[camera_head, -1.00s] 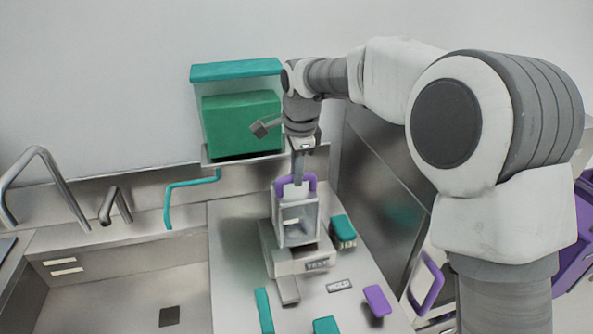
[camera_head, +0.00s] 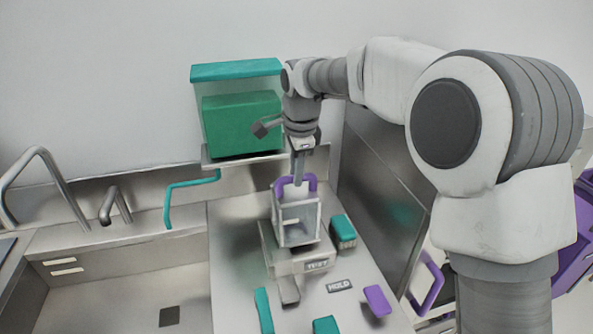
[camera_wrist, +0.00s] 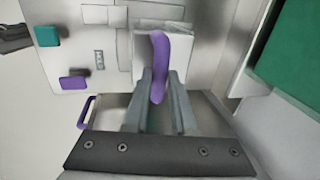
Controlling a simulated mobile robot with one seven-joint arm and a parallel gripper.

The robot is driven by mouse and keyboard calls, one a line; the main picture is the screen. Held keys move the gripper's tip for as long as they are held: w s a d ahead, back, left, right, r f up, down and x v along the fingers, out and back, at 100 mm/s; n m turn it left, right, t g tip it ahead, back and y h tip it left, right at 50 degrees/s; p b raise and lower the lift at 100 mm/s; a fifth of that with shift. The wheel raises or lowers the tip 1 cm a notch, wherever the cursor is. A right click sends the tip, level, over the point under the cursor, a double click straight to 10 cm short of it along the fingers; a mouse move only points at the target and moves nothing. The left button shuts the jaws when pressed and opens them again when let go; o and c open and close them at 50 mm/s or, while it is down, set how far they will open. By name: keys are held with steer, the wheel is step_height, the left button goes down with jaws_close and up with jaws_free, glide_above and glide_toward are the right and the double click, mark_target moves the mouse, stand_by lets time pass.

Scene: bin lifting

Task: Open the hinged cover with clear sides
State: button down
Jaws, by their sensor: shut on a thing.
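The cover with clear sides (camera_head: 299,221) is a small box with pale edges on a grey device (camera_head: 298,262) marked "TEST" on the counter. My gripper (camera_head: 298,181) reaches down from above to this handle. In the wrist view the purple handle (camera_wrist: 160,62) lies between the two grey fingers of my gripper (camera_wrist: 161,76), which is shut on it. The cover looks slightly tilted on the device. The hinge is too small to make out.
A "HOLD" plate (camera_head: 339,286) and a purple block (camera_head: 377,300) lie in front. A green bin (camera_head: 242,122) is on a shelf behind, left of my arm. A sink with taps (camera_head: 112,206) is at left.

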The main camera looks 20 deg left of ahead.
steer(key=shift+w+a+r+p, duration=0.15)
steer(key=shift+w+r+p, duration=0.1)
steer(key=shift+r+p, duration=0.15)
steer(key=shift+w+a+r+p, duration=0.35)
steer(key=shift+w+a+p, duration=0.9)
steer(key=shift+w+p, duration=0.7)
steer(key=shift+w+a+r+p, duration=0.4)
steer(key=shift+w+a+p, duration=0.8)
steer(key=shift+w+p, duration=0.75)
steer(key=shift+w+a+r+p, duration=0.35)
steer(key=shift+w+a+p, duration=0.9)
steer(key=shift+w+p, duration=0.7)
steer(key=shift+w, duration=0.25)
steer(key=c, duration=0.7)
jaws_free()
steer(key=shift+c, duration=0.2)
steer(key=shift+s, duration=0.15)
